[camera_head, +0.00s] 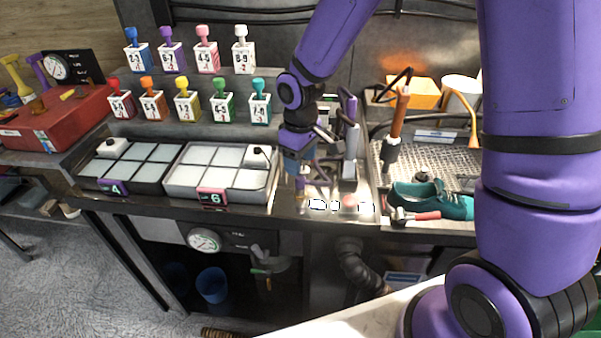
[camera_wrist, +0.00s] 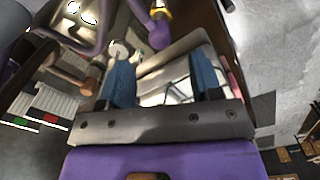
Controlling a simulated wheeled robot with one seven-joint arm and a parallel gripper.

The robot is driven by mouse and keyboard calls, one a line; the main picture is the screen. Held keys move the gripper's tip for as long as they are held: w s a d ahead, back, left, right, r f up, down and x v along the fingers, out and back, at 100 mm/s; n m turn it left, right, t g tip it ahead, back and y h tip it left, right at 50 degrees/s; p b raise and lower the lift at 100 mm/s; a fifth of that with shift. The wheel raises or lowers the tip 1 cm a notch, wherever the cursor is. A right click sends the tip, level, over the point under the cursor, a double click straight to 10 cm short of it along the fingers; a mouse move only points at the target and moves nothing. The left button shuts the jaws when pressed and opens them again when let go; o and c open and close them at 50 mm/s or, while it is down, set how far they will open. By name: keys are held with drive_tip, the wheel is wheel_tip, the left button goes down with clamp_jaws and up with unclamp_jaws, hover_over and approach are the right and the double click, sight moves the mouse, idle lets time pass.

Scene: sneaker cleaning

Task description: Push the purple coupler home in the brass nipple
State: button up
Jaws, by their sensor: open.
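My gripper (camera_head: 298,168) hangs over the metal counter at the centre of the head view. In the wrist view my gripper (camera_wrist: 162,68) has its two blue fingers spread apart, with nothing clamped between them. The purple coupler (camera_wrist: 158,34) is just beyond the fingertips, roughly between them, with a brass-yellow ring, seemingly the brass nipple (camera_wrist: 159,11), at its far end. In the head view the small purple coupler (camera_head: 299,184) shows just below my gripper, above a brass-coloured piece (camera_head: 302,199). How deeply they are joined cannot be told.
A purple hose (camera_wrist: 101,30) curves beside my gripper. Upright purple-and-grey fixtures (camera_head: 350,140) stand close on its right. A teal shoe (camera_head: 432,200) and red-handled tool (camera_head: 415,215) lie further right. A tray marked 6 (camera_head: 225,182) is left.

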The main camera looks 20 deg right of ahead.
drive_tip(key=shift+r, duration=1.25)
drive_tip(key=s+d+r+m+t, duration=0.15)
drive_tip(key=s+d+r, duration=0.25)
drive_tip(key=r, duration=0.4)
drive_tip(key=s+d+r+m+t, duration=0.1)
drive_tip(key=s+d+r+m, duration=0.2)
drive_tip(key=r, duration=0.4)
drive_tip(key=s+d+r+m+t, duration=0.1)
drive_tip(key=s+d+r+m, duration=0.1)
drive_tip(key=s, duration=0.6)
drive_tip(key=s+d+r+m+t, duration=0.1)
drive_tip(key=s+d+r+t, duration=0.1)
drive_tip(key=s+d+r, duration=0.2)
drive_tip(key=s+r, duration=0.2)
drive_tip(key=s, duration=0.2)
drive_tip(key=shift+d+r+m, duration=0.25)
drive_tip(key=shift+d+m, duration=0.05)
drive_tip(key=shift+m, duration=0.05)
drive_tip(key=shift+w, duration=0.1)
drive_tip(key=shift+c, duration=0.4)
